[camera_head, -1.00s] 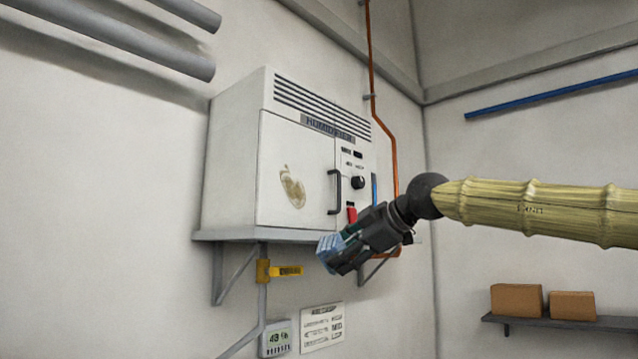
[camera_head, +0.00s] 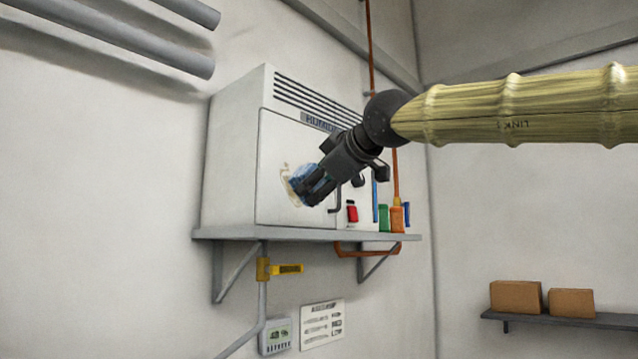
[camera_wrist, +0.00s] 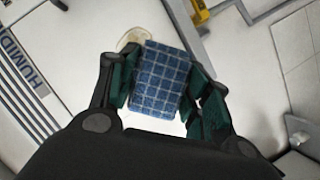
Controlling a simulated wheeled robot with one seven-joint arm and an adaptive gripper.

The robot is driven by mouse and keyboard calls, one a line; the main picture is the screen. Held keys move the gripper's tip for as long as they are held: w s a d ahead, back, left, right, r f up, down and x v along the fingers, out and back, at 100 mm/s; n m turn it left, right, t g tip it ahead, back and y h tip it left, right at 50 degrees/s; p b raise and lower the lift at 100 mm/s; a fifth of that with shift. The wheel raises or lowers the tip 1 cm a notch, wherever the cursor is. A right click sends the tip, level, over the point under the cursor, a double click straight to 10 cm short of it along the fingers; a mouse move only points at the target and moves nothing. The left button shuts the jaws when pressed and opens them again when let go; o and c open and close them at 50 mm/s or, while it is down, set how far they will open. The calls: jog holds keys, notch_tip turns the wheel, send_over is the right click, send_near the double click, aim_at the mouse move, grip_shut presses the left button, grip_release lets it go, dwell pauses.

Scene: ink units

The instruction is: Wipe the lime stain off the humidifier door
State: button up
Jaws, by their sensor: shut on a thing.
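The humidifier (camera_head: 235,160) is a white cabinet on a wall shelf, its door (camera_head: 275,140) shut. The tan lime stain (camera_head: 287,184) is on the door, partly hidden behind my gripper and the cloth. My gripper (camera_head: 312,188) is shut on a blue checked cloth (camera_head: 301,178), held at the stain's right part. In the wrist view the cloth (camera_wrist: 160,80) sits between the fingers, and the stain (camera_wrist: 132,37) shows past its upper left edge. I cannot tell whether the cloth touches the door. The door handle (camera_head: 335,201) is mostly hidden behind my gripper.
A red item (camera_head: 351,212), a green bottle (camera_head: 384,217) and an orange bottle (camera_head: 397,218) are to the right, by the shelf (camera_head: 225,234). A yellow valve handle (camera_head: 287,269) is below the shelf. Grey pipes (camera_head: 160,40) run at upper left.

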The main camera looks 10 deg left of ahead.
jog(key=w+a+p, duration=0.1)
jog(key=w+a, duration=0.1)
jog(key=a, duration=0.1)
jog(key=w+a+p, duration=0.1)
jog(key=a, duration=0.1)
jog(key=shift+w+p, duration=0.1)
jog(key=shift+p, duration=0.2)
jog(key=shift+w+a, duration=0.55)
jog(key=shift+a, duration=0.2)
dwell(1.2)
jog(key=w+d, duration=0.2)
jog(key=shift+w+p, duration=0.4)
jog(key=shift+w+d, duration=0.1)
jog(key=shift+w+d+p, duration=0.25)
jog(key=shift+w+d, duration=0.15)
jog(key=shift+w, duration=0.3)
jog(key=shift+w+d+p, duration=0.25)
jog(key=shift+w+d, duration=0.15)
jog(key=shift+w, duration=0.25)
